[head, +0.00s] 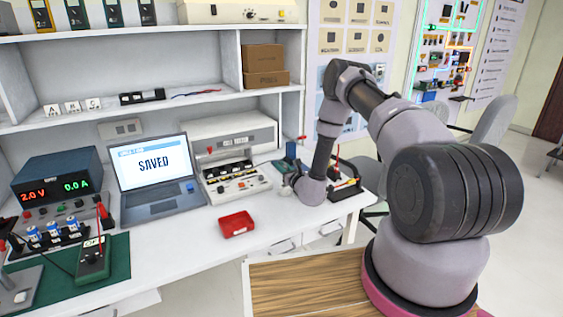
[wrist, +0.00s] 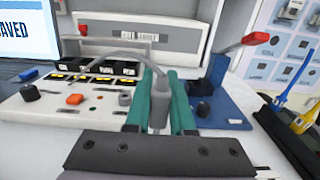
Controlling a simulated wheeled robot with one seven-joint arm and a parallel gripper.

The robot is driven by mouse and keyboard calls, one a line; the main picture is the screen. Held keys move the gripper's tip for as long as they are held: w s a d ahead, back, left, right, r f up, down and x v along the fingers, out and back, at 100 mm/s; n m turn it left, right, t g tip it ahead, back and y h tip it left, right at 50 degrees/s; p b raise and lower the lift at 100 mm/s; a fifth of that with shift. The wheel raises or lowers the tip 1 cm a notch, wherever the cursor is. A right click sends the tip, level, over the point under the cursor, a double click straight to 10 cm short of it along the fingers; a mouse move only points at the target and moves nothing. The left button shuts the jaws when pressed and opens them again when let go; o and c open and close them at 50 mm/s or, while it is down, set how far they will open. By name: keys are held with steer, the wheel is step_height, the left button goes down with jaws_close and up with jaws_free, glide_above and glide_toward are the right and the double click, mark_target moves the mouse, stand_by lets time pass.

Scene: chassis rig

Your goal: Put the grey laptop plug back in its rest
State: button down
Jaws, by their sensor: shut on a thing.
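My gripper (wrist: 160,78) has teal fingers shut on the grey laptop plug (wrist: 158,112), which sits upright between them in the wrist view. A grey cable (wrist: 122,51) arches from the plug to the left, in front of the white tester. In the head view my gripper (head: 287,168) is at the right of the tester, and the plug is too small to make out. The laptop (head: 157,178) stands open at the left, its screen reading SAVED. I cannot pick out the plug's rest for certain.
The white tester (head: 234,160) with a control panel (wrist: 75,98) stands left of my gripper. A blue fixture with a red-handled lever (wrist: 222,105) is close on the right. A black holder with coloured tools (wrist: 292,125) is farther right. A red tray (head: 236,224) lies in front.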

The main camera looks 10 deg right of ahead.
steer(key=shift+f, duration=1.1)
steer(key=shift+f, duration=2)
stand_by(0.5)
steer(key=c, duration=0.7)
jaws_free()
steer(key=shift+s, duration=0.1)
steer(key=v, duration=1)
steer(key=shift+s+d, duration=0.15)
steer(key=shift+s, duration=0.15)
